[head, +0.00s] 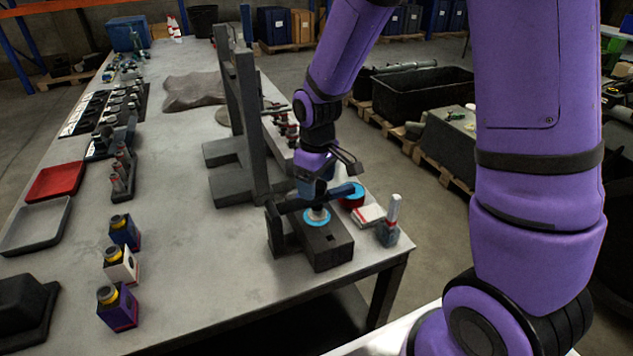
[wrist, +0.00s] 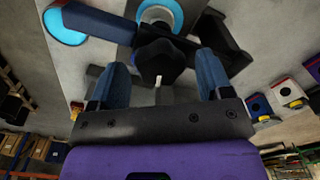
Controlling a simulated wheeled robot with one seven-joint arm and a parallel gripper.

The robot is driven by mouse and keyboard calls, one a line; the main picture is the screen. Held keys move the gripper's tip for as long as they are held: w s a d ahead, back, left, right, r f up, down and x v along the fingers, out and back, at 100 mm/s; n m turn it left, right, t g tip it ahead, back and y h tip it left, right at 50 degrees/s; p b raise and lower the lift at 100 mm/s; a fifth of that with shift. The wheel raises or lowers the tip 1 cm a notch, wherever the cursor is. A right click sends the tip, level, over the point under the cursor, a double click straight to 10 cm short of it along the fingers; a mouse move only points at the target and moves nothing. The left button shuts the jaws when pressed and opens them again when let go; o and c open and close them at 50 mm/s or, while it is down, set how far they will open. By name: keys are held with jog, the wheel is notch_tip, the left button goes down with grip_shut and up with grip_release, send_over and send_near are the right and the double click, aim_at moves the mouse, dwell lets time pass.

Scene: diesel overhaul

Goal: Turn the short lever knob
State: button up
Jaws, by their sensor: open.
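My gripper (head: 313,192) points down over the dark block (head: 325,250) at the table's near right corner. In the wrist view my gripper (wrist: 161,65) has its two blue fingers spread, one on each side of a dark rounded knob (wrist: 158,58); no contact with the knob shows. A blue bar (wrist: 100,22) reaches left from the knob area and a dark arm (wrist: 225,50) reaches right. A light-blue ring (head: 317,217) sits on top of the block. The gripper partly hides the knob in the head view, and I cannot tell which lever it belongs to.
A red cylinder with a blue top (head: 354,198), a white-and-red box (head: 368,215) and a grey holder with a white-topped piece (head: 388,232) stand close to the right. A tall grey frame (head: 243,120) rises behind. The tabletop (head: 180,255) to the left is largely clear.

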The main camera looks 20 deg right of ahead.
aim_at(317, 184)
notch_tip(317, 184, up, 10)
jog(key=shift+r, duration=0.15)
dwell(0.3)
